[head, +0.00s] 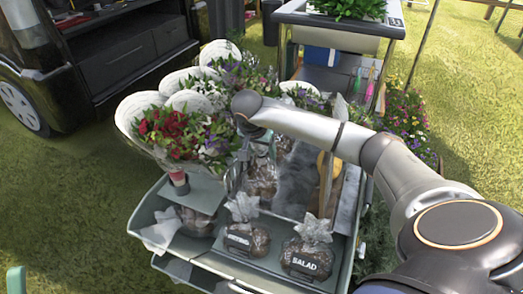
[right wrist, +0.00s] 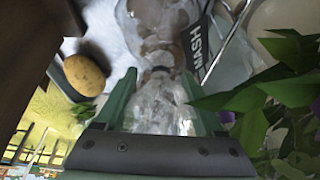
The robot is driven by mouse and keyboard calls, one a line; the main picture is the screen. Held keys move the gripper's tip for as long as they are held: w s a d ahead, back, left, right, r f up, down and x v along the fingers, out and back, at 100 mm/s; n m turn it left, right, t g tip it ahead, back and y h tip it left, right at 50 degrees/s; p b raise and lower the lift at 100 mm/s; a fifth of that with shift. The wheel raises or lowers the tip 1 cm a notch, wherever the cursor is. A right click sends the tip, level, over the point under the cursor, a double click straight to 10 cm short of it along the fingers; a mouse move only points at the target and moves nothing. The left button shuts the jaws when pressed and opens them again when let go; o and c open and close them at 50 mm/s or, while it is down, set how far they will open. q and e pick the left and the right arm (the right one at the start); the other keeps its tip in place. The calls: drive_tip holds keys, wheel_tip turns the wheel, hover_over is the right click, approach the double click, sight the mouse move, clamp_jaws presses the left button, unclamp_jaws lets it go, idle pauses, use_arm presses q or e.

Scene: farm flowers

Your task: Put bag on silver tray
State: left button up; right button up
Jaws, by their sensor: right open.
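A clear bag of brown potatoes with a black MASH label (right wrist: 158,25) sits below my right gripper (right wrist: 160,92) in the right wrist view. The green fingers stand open on either side of its gathered clear top. In the head view my right gripper (head: 256,142) hangs over this bag (head: 262,180), partly hidden by the arm and flowers. Two more bags, labelled FRYING (head: 246,238) and SALAD (head: 307,260), stand on the cart's front shelf. A grey, silvery surface (head: 292,188), probably the silver tray, lies right of the MASH bag. My left gripper is not seen.
Wrapped bouquets (head: 175,130) crowd the cart's left and back. Leaves (right wrist: 275,85) come close to the right finger in the wrist view. A loose potato (right wrist: 85,75) lies to the left there. A second cart (head: 340,45) stands behind; grass surrounds them.

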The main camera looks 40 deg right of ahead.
drive_tip(key=shift+r, duration=0.1)
drive_tip(key=p+v, duration=0.4)
drive_tip(key=v, duration=0.7)
drive_tip(key=s+a+f+g+y, duration=0.1)
drive_tip(key=s+a+f+y, duration=0.2)
drive_tip(key=a, duration=0.5)
drive_tip(key=s+a+f+y, duration=0.3)
drive_tip(key=a, duration=0.5)
drive_tip(key=s+a+r+m+g+y, duration=0.35)
drive_tip(key=s+a+y, duration=0.7)
drive_tip(key=a, duration=0.55)
drive_tip(key=s+a+r+m+y, duration=0.2)
drive_tip(key=s+r+m+y, duration=0.25)
drive_tip(key=r, duration=0.35)
drive_tip(key=s+a+r+m+y, duration=0.25)
drive_tip(key=r+m+y, duration=0.35)
drive_tip(key=r, duration=0.3)
drive_tip(key=w+d+r+m+t+h, duration=0.2)
drive_tip(key=d+m+t+h, duration=0.2)
drive_tip(key=m+t, duration=0.8)
drive_tip(key=w+d+r+m+t+h, duration=0.3)
drive_tip(key=d+m+t, duration=0.5)
drive_tip(key=m, duration=1.3)
drive_tip(key=t+h, duration=0.1)
drive_tip(key=t, duration=0.3)
drive_tip(key=shift+w+d+r+t, duration=0.15)
drive_tip(key=shift+w+t, duration=0.05)
drive_tip(key=shift+t, duration=0.15)
